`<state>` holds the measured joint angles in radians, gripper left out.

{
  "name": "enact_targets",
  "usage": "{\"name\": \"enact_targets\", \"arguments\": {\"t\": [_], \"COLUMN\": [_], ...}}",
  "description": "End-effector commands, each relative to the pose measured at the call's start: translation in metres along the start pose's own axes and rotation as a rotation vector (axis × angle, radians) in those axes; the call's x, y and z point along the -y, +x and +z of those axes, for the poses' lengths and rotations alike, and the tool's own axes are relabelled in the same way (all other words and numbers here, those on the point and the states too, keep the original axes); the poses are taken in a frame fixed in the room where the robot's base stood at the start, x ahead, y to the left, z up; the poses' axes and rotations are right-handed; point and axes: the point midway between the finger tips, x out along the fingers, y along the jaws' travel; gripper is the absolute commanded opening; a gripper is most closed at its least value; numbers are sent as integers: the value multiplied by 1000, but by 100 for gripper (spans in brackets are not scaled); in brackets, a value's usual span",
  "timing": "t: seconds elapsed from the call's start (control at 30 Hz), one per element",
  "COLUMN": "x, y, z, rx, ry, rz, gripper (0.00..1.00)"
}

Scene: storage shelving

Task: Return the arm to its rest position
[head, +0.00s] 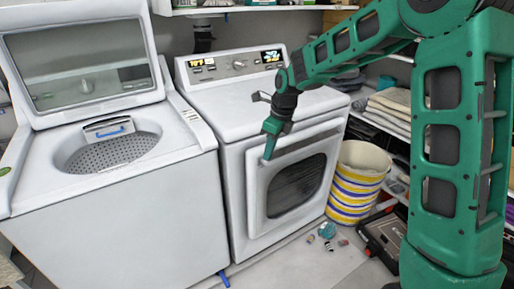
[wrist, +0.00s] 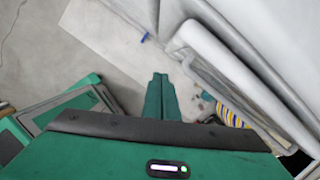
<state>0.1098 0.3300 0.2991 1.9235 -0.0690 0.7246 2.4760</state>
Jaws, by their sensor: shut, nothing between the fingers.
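My gripper (head: 267,150) hangs from my green arm in front of the front-loading dryer (head: 232,118), near the upper left of its door. In the wrist view the two green fingers (wrist: 160,78) lie side by side, shut, with nothing held between them. They point down over the grey floor. I cannot tell from the head view whether the fingertips touch the dryer door (head: 296,180). The arm reaches in from the right side of the picture, bent at the elbow.
A top-loading washer (head: 110,230) with its lid raised stands left of the dryer. A striped basket (head: 358,182) stands right of the dryer. Small items (head: 327,230) lie on the floor nearby. Shelves with folded towels (head: 392,103) stand behind my arm. Floor in front (head: 300,270) is mostly clear.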

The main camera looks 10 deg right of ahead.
Motion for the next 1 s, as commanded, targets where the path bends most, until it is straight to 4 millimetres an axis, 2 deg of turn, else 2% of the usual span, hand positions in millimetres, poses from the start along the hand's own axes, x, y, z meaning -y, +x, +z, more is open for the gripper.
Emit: {"name": "enact_targets", "arguments": {"t": [0.17, 0.33, 0.53, 0.77, 1.0], "x": [4, 5, -8, -41, -93], "y": [-22, -59, -98, -132, -151], "z": [-36, -102, -182, -270, -348], "rx": [-41, -120, -202, -253, -240], "ry": [-132, -380, -673, -996, -1333], "rz": [-29, -51, -33, 32, 117], "gripper": [0, 0, 0, 0, 0]}}
